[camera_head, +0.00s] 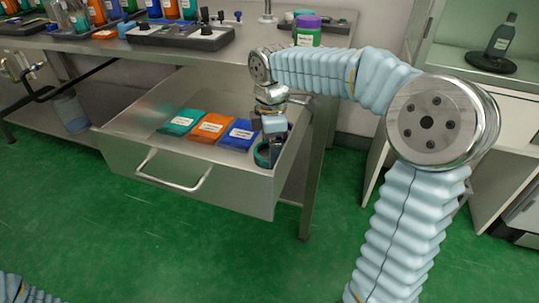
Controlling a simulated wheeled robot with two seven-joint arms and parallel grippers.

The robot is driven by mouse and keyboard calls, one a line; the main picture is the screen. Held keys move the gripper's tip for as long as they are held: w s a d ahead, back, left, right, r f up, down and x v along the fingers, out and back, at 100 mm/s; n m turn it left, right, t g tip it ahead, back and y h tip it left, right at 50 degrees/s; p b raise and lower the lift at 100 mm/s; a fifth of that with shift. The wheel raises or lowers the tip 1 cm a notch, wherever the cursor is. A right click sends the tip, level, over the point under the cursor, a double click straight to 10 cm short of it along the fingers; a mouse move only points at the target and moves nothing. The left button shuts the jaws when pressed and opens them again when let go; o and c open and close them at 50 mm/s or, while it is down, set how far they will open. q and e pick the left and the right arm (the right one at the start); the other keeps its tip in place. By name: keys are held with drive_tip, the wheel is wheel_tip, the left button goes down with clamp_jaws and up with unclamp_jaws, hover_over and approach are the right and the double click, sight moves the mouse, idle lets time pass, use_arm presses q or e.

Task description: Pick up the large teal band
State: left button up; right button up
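A teal band (258,157) stands in the right end of the open metal drawer (185,177), partly hidden by my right gripper. Other dark round shapes beside it are too small and covered to make out. My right gripper (272,138) points down into the drawer, directly over the teal band. Its fingers are hard to see, so I cannot tell whether they are open or touch the band. My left gripper is out of view; only a piece of my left arm shows at the bottom left corner.
Teal, orange and blue flat packs (212,127) lie in the drawer left of my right gripper. The metal bench (225,60) above carries bottles, a black tray (180,36) and a purple-lidded green jar (307,30). A cabinet with a dark bottle (502,38) stands at right.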

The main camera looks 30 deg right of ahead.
drive_tip(key=c, duration=0.7)
drive_tip(key=shift+r, duration=0.1)
wheel_tip(320, 180, up, 18)
drive_tip(key=p, duration=0.4)
drive_tip(key=shift+r+p, duration=0.4)
drive_tip(key=shift+p, duration=0.3)
